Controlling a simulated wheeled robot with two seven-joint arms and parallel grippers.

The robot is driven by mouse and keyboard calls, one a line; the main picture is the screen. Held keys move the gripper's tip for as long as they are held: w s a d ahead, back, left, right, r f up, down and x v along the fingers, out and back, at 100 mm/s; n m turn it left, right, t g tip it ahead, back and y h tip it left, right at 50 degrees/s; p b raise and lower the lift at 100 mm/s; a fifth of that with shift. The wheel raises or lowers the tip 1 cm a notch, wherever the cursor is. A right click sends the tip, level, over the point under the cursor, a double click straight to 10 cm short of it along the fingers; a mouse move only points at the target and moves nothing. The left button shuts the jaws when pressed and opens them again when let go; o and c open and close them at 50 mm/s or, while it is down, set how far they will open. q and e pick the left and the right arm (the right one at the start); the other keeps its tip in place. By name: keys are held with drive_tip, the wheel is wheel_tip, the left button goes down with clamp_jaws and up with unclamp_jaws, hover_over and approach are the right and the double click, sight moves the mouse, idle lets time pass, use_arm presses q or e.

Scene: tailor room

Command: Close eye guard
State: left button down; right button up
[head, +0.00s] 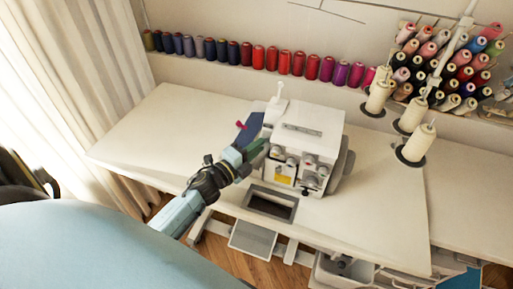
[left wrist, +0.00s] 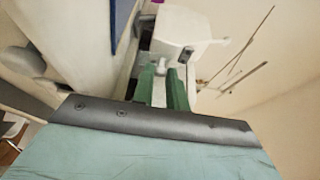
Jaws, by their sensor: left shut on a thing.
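A white sewing machine (head: 308,128) stands on the pale table. My left gripper (head: 258,148) reaches its left side, with its green fingers close to the machine's body. In the left wrist view, the green fingers of the left gripper (left wrist: 163,86) are closed with a narrow pale part between them, and the white machine body (left wrist: 182,25) is just beyond. I cannot tell clearly whether this pale part is the eye guard, as the fingers hide much of it. My right gripper is not in view.
A dark blue panel (head: 249,131) with a small red piece lies beside the machine's left side. Cream thread cones (head: 413,115) stand to the right. Spools line the back wall. The table (head: 150,130) is clear at the left, with a rectangular opening (head: 270,203) in front of the machine.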

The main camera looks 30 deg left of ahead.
use_arm(q)
drive_tip(key=c, duration=1.7)
unclamp_jaws()
drive_tip(key=s+a+b, duration=0.1)
drive_tip(key=s+a, duration=0.1)
drive_tip(key=s, duration=1.1)
drive_tip(key=shift+s+a, duration=0.1)
